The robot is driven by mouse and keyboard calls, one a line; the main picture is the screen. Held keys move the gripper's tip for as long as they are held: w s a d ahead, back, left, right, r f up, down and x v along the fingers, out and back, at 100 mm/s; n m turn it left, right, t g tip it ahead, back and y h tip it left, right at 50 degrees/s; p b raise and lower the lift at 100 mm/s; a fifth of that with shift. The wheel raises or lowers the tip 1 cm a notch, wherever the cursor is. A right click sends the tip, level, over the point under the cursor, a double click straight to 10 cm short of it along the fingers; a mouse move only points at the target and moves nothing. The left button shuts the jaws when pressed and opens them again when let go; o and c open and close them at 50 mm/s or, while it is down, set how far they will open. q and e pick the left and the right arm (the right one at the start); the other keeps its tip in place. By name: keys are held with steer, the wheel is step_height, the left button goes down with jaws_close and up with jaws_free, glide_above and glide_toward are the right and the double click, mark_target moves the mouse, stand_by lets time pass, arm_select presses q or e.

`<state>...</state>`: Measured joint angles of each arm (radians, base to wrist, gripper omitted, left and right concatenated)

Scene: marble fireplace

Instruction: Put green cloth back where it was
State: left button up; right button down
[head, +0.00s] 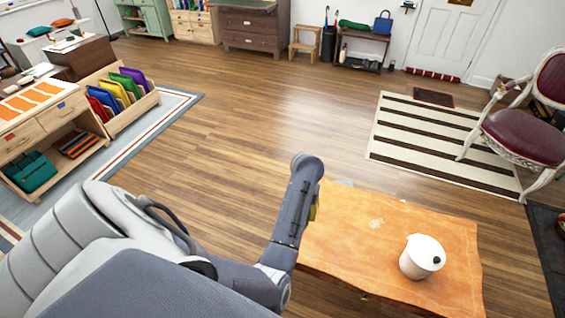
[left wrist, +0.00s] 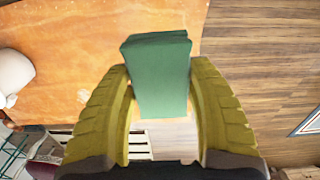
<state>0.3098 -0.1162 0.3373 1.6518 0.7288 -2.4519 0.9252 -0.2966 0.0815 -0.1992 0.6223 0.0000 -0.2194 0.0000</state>
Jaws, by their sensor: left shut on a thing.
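The green cloth (left wrist: 158,78), a folded block, is between the two yellow fingers of my left gripper (left wrist: 161,88) in the left wrist view. The fingers are shut on its sides, and it lies over the orange wooden table in that picture. In the head view my left gripper (head: 314,206) is at the table's left edge, mostly hidden by my own arm, with only a bit of yellow finger showing. The cloth is hidden there. The wooden table (head: 345,240) also shows in the left wrist view (left wrist: 60,45). My right gripper is in neither view.
A white lidded pot (head: 422,258) stands on the table's right part. A striped rug (head: 430,140) and a red chair (head: 525,135) are beyond it. At left is a wooden rack (head: 128,118) of coloured folders. The floor between is clear.

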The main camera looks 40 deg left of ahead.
arm_select(q)
steer(key=shift+s+a, duration=0.3)
steer(key=shift+s+f+m, duration=0.1)
steer(key=shift+f+m, duration=0.2)
step_height(320, 180, down, 19)
steer(key=shift+f, duration=0.2)
stand_by(0.4)
steer(key=o, duration=1.1)
steer(key=shift+f, duration=0.1)
step_height(320, 180, up, 12)
steer(key=shift+r, duration=0.15)
